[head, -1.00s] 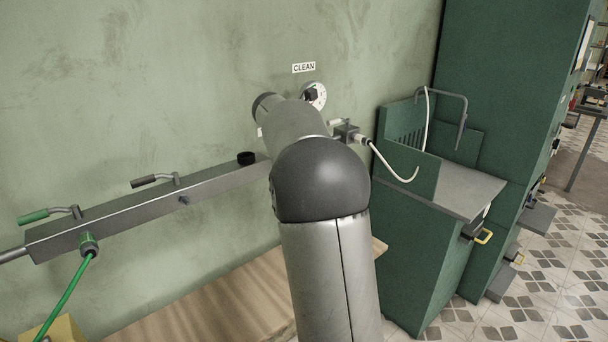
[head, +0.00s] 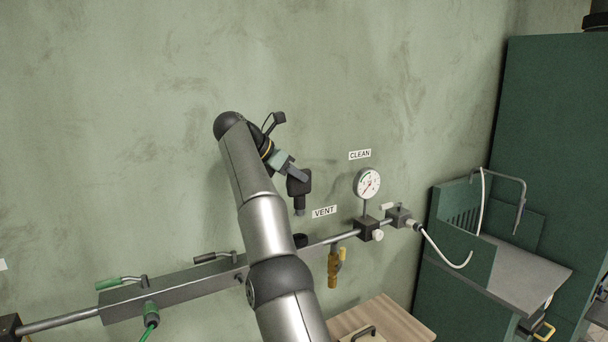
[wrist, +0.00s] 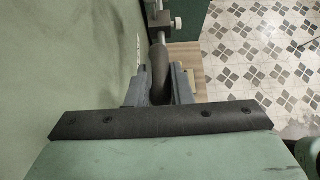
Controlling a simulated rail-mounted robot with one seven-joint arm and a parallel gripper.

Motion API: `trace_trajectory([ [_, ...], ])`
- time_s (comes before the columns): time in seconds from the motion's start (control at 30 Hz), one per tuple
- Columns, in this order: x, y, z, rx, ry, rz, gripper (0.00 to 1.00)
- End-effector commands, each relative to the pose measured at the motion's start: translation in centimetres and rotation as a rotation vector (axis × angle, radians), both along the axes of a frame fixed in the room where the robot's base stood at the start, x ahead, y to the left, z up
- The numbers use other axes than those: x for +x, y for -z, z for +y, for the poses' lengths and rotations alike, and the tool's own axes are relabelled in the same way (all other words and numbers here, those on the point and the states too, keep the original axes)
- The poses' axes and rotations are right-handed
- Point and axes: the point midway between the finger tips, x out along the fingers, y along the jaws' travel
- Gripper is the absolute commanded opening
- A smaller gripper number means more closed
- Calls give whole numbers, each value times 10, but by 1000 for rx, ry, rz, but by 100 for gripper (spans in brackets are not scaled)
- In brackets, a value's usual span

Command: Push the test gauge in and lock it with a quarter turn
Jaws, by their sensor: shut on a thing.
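My gripper (head: 297,176) is shut on a dark piece with a short stem pointing down, which I take to be the test gauge (head: 299,187). Its dial face is not visible. In the wrist view the gauge (wrist: 158,78) shows as a dark rounded body between the fingers. The gauge hangs upright in the air in front of the wall. A black round socket (head: 300,240) sits on the pipe line below it, apart from the stem and partly beside my arm.
A white dial gauge (head: 368,183) stands on the pipe under the CLEAN label (head: 360,154). A yellow valve (head: 334,268) hangs below the pipe near the VENT label (head: 324,212). A grey manifold (head: 180,287) with levers lies left. A green cabinet (head: 465,245) stands right.

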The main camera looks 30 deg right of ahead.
Motion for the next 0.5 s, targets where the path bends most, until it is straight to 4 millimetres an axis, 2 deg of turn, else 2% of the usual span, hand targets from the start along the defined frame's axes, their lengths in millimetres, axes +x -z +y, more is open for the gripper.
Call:
trace_trajectory([
  [0.17, 1, 5, 2, -7, -5, 3, 0],
  [0.5, -1, 39, 0, 1, 2, 2, 0],
])
